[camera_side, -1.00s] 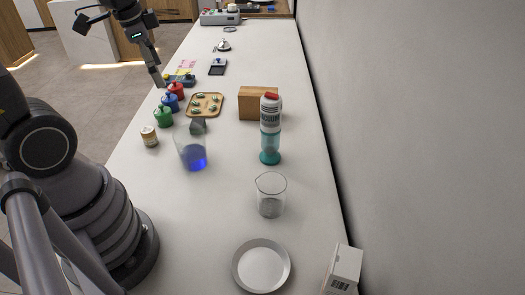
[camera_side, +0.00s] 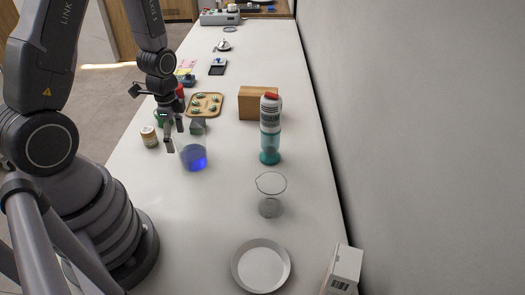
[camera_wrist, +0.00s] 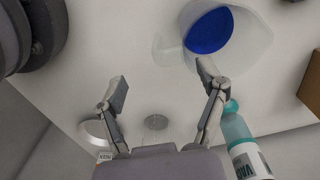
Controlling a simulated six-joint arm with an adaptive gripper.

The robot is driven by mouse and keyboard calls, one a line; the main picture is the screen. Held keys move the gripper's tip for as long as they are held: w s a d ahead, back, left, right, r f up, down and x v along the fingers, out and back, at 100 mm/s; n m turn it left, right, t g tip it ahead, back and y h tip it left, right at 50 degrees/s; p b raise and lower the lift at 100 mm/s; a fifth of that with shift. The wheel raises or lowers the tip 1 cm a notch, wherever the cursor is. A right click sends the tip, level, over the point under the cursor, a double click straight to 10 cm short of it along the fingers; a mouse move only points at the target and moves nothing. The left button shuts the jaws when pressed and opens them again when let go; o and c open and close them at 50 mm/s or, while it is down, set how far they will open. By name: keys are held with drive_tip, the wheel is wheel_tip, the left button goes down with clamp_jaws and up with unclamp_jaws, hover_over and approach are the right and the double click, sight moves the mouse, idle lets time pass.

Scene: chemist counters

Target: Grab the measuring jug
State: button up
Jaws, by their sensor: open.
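The measuring jug (camera_side: 194,158) is clear, holds blue liquid and stands upright on the counter, left of the middle in the side view. In the wrist view the jug (camera_wrist: 209,32) is at the top right, with its handle pointing left. My gripper (camera_side: 175,136) is open and empty, at the jug's left, near its upper part in the side view. In the wrist view my gripper (camera_wrist: 163,82) has its right fingertip overlapping the jug's lower edge. I cannot tell whether they touch.
A clear beaker (camera_side: 270,195), a plate (camera_side: 261,266) and a white box (camera_side: 342,270) stand nearer the camera. A teal bottle (camera_side: 270,145) and brown block (camera_side: 250,104) are right of the jug. A small jar (camera_side: 149,137) stands left. Counter between jug and plate is clear.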

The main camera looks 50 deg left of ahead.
sight(183, 150)
drive_tip(key=shift+w+f, duration=0.15)
drive_tip(key=shift+f, duration=0.8)
drive_tip(key=shift+w+f, duration=0.2)
drive_tip(key=shift+f, duration=0.75)
drive_tip(key=shift+w+f, duration=0.15)
drive_tip(key=shift+f, duration=0.8)
drive_tip(key=c, duration=1.3)
drive_tip(key=shift+o, duration=0.2)
drive_tip(key=shift+r, duration=0.15)
